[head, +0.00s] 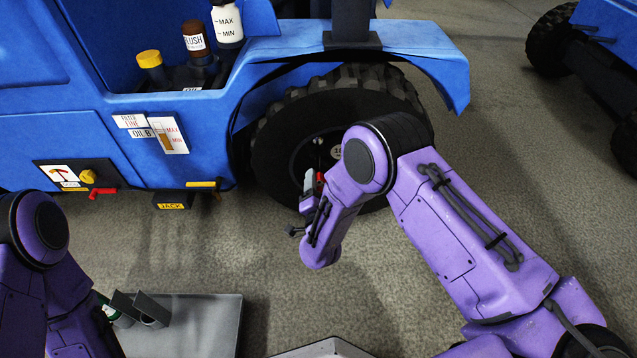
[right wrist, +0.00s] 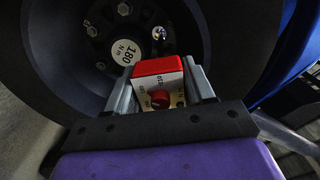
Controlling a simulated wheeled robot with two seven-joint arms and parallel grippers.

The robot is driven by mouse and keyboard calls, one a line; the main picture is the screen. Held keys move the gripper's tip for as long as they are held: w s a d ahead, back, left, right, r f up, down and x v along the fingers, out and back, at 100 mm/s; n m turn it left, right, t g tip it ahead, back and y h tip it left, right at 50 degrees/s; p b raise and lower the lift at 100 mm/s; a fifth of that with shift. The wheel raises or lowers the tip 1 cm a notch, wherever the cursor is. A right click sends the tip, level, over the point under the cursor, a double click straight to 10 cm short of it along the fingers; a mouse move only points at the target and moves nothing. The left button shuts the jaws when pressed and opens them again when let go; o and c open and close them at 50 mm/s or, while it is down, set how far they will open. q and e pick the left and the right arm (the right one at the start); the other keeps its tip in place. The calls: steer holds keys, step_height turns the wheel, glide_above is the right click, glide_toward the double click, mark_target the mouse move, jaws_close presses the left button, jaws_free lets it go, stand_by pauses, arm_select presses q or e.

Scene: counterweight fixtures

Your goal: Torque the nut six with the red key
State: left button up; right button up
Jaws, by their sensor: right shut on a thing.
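The red key (right wrist: 157,68) is a red-topped block with a pale face and a red knob. My right gripper (right wrist: 162,97) is shut on it, one grey finger on each side. In the head view a little of the red key (head: 320,177) shows beside my right gripper (head: 311,190), in front of the wheel. The wheel hub (right wrist: 175,20) has several nuts and a round label (right wrist: 128,50) reading 180 Nm. A shiny nut (right wrist: 160,33) shows just beyond the key, apart in the picture; contact cannot be judged. No nut number is readable. My left gripper is not visible.
The blue vehicle (head: 70,150) carries bottles, a gauge (head: 169,137), a red lever (head: 103,193) and a jack label (head: 171,206). The tyre (head: 280,135) and fender (head: 430,65) surround the work area. A grey tray (head: 215,325) lies at the lower left. Bare floor surrounds the wheel.

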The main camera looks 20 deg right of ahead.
steer(key=shift+m, duration=0.9)
steer(key=shift+p+v, duration=0.55)
steer(key=shift+v, duration=0.65)
steer(key=shift+p+v, duration=0.35)
steer(key=shift+v, duration=0.7)
steer(key=shift+s+a, duration=0.1)
steer(key=p+v, duration=0.1)
steer(key=v, duration=0.1)
steer(key=shift+s+r, duration=0.1)
steer(key=shift+s, duration=0.3)
